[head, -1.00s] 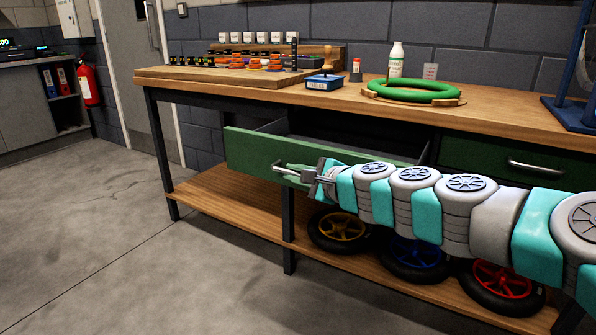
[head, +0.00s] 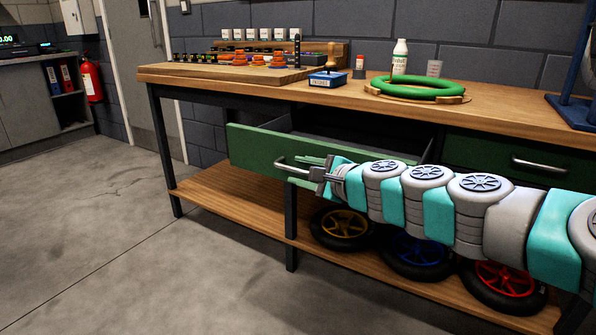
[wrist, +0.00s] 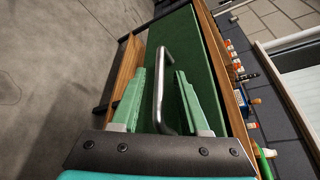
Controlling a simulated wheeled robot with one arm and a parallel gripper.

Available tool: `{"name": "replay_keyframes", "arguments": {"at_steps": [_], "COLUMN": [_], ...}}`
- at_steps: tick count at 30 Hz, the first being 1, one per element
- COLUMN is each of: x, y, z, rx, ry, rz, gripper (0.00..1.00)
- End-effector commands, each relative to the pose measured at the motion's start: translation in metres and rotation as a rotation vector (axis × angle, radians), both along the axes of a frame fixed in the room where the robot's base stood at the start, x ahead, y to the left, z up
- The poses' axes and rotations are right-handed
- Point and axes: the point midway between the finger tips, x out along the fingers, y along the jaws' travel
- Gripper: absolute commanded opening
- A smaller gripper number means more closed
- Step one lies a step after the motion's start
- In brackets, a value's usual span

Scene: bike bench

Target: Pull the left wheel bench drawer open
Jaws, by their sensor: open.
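The left wheel bench drawer (head: 256,152) has a green front and stands pulled out from the bench, with its dark inside showing. Its silver bar handle (head: 283,163) is on the front. My gripper (head: 306,167) is at the handle, its green fingers open. In the wrist view the handle (wrist: 160,84) runs between the two spread fingers of my gripper (wrist: 165,95), without being clamped. The drawer front (wrist: 190,60) lies behind it. My arm hides the right part of the drawer front in the head view.
The right drawer (head: 489,157) is shut. The bench top (head: 330,97) holds a green ring (head: 417,86), a white bottle (head: 399,57) and a blue box (head: 327,80). Several wheels (head: 343,227) lie on the lower shelf. The floor to the left is clear.

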Motion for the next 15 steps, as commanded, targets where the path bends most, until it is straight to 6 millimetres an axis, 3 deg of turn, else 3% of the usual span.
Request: {"name": "replay_keyframes", "arguments": {"at_steps": [15], "x": [-0.048], "y": [-0.033], "z": [0.012], "rx": [0.0], "ry": [0.0], "rz": [-0.001], "gripper": [0.45]}}
